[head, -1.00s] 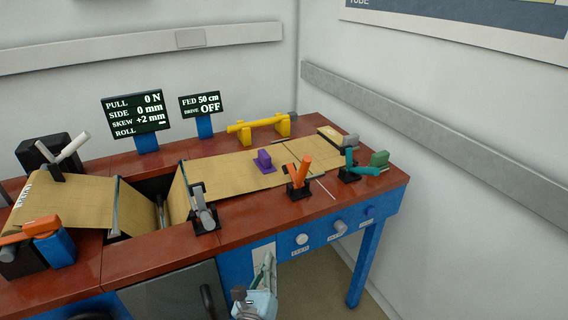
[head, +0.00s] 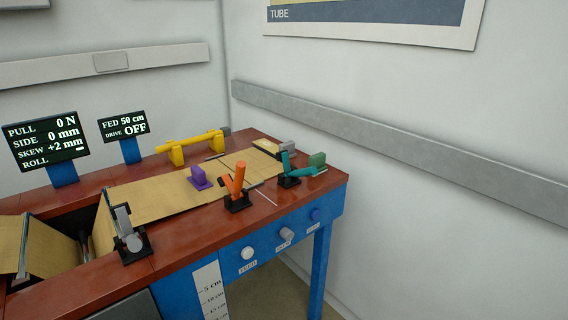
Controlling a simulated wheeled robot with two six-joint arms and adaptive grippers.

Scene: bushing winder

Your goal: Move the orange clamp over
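The orange clamp (head: 238,185) stands on a black base near the front edge of the red-brown bench top (head: 180,232), beside the brown paper strip (head: 150,198). Its two orange arms spread upward in a V. A teal clamp (head: 294,172) on a black base stands to its right, near the bench's right end. A grey clamp (head: 125,225) stands to its left by the opening in the bench. Neither of my grippers shows in the head view.
A purple block (head: 199,178) sits on the paper. A yellow bar on yellow posts (head: 190,147) stands behind it. Two displays stand at the back left; the right one (head: 123,125) reads DRIVE OFF. Knobs, one grey (head: 286,234), line the blue front. Walls close the back and right.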

